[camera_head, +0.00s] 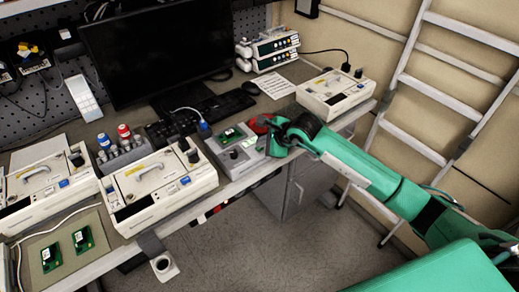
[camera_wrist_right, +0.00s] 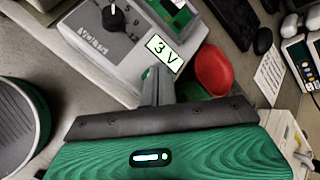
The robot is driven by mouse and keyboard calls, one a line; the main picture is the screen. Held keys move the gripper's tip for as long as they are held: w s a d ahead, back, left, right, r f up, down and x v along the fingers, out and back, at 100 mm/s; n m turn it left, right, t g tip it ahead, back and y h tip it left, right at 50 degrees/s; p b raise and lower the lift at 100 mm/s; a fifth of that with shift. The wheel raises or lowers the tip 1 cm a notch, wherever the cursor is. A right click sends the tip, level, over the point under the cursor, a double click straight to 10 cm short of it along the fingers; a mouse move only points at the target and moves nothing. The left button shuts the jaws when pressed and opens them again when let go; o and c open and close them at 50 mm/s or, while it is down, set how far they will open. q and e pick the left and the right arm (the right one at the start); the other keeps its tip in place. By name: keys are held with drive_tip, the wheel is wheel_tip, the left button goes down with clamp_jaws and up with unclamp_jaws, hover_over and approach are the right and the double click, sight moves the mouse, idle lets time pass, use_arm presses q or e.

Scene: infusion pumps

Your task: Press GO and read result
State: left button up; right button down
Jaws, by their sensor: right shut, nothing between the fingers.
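The grey tester box (camera_head: 237,152) sits near the bench's front edge, with a green circuit board (camera_head: 231,135) on top. In the right wrist view the tester (camera_wrist_right: 92,42) shows a black knob (camera_wrist_right: 114,18) and a label reading "3 V" (camera_wrist_right: 163,49). My right gripper (camera_head: 276,140) is at the tester's right side. Its shut, empty fingers (camera_wrist_right: 158,84) are at the tester's edge below the label, beside a small green patch; whether they touch it I cannot tell. The fingers hide part of that area, and no GO lettering is legible. My left gripper is not in view.
A red round object (camera_wrist_right: 212,70) lies right of the fingers. White pump units stand left (camera_head: 160,185) and right (camera_head: 335,95) of the tester. A keyboard (camera_head: 225,103) and monitor (camera_head: 155,50) are behind. Two green boards lie on a mat (camera_head: 66,270) at left.

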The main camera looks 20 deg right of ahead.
sight(263, 151)
drive_tip(key=shift+f+b, duration=0.4)
drive_tip(key=shift+b, duration=0.05)
idle(0.8)
idle(0.3)
drive_tip(key=shift+r, duration=0.85)
drive_tip(key=shift+r+p, duration=1.2)
drive_tip(key=shift+r, duration=1.3)
